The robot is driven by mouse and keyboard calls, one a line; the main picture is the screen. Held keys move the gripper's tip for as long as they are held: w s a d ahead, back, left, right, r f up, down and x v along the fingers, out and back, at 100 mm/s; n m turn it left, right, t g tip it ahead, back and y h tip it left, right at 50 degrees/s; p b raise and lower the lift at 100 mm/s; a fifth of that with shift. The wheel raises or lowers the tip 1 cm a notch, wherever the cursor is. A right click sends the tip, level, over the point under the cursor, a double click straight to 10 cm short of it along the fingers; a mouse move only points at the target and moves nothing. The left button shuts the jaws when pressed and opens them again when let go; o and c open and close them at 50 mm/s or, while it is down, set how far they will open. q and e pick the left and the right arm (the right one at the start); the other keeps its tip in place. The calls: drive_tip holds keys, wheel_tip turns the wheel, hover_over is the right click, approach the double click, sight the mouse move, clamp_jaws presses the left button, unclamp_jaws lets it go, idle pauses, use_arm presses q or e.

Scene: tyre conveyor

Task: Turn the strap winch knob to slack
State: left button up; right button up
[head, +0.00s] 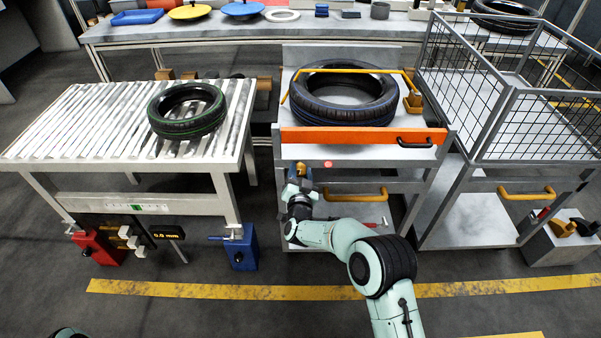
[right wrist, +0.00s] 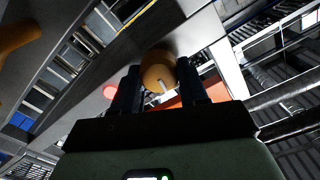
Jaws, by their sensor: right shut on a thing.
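The strap winch knob (head: 301,168) is a small orange-yellow knob on the front of the middle cart, below the orange drawer front. A yellow strap (head: 350,69) runs over the black tyre (head: 320,105) on the cart top. I cannot tell how tight it is. My left gripper is out of view.
A red round button or lamp (head: 327,164) is just right of the knob. A yellow handle (head: 355,193) is below. A roller conveyor (head: 75,130) with a green-lined tyre (head: 185,127) stands left. A wire-mesh cart (head: 520,125) stands close on the right.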

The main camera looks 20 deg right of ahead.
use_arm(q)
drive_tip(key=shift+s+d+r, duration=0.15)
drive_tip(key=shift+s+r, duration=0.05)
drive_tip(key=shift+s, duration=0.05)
use_arm(e)
drive_tip(key=shift+n, duration=1.1)
drive_tip(key=o, duration=1.1)
drive_tip(key=shift+c, duration=0.2)
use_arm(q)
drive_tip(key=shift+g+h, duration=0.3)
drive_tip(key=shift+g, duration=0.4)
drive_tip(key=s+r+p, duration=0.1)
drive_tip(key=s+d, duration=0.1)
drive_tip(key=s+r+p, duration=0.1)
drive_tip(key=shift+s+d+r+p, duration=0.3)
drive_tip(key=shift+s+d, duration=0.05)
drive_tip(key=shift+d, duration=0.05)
use_arm(e)
drive_tip(key=v, duration=1.3)
drive_tip(key=shift+s, duration=0.2)
